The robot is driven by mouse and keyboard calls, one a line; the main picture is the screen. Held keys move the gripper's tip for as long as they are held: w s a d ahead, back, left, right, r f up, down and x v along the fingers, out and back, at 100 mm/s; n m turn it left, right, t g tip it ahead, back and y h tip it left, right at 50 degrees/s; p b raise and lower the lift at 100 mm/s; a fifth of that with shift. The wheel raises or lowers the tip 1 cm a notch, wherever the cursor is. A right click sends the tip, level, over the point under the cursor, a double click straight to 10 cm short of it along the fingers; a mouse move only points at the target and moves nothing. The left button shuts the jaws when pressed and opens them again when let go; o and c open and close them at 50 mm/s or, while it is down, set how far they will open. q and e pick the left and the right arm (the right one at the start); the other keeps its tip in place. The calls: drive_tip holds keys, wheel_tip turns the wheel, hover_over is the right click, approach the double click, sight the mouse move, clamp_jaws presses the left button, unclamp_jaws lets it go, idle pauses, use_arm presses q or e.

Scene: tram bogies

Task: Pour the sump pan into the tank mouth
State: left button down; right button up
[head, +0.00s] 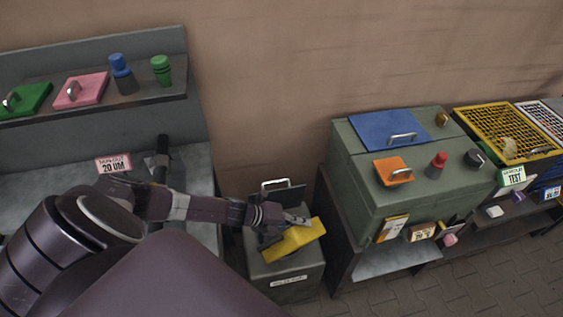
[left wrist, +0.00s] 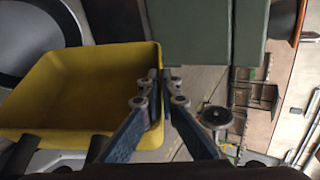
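The yellow sump pan (head: 296,239) is held by my left gripper (head: 292,222) above the grey tank (head: 285,282). The gripper is shut on one wall of the pan; in the left wrist view the fingertips (left wrist: 163,82) pinch its rim. In that view the pan (left wrist: 75,90) opens toward the camera, and I see no contents in it. The pan looks tilted in the head view. It and my gripper hide the tank's mouth. A dark lid with a handle (head: 285,192) stands raised at the tank's back. My right gripper is not seen.
A green cabinet (head: 350,165) stands close to the right of the tank, with a shelf below. A grey bench (head: 190,190) with a label is on the left. The wall is behind the tank. Paved floor (head: 440,290) is clear at front right.

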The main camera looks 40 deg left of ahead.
sight(309, 234)
use_arm(q)
drive_tip(key=d, duration=0.1)
drive_tip(key=s+d+p, duration=0.1)
drive_tip(key=d+y+p, duration=0.1)
drive_tip(key=shift+s+d+r+m, duration=0.2)
drive_tip(key=shift+s+r+m, duration=0.05)
drive_tip(key=shift+r+m, duration=0.15)
drive_tip(key=s+d+f+m+t+y+b, duration=0.2)
drive_tip(key=d+f+b, duration=0.6)
drive_tip(key=b, duration=0.4)
drive_tip(key=s+d+f+m+t+y+b, duration=0.3)
drive_tip(key=d+f+b, duration=0.4)
drive_tip(key=b, duration=0.6)
drive_tip(key=s+f+m+y, duration=0.1)
drive_tip(key=s+y, duration=0.1)
drive_tip(key=shift+d+f+y, duration=0.3)
drive_tip(key=shift+d+f, duration=0.1)
drive_tip(key=shift+s+r, duration=0.1)
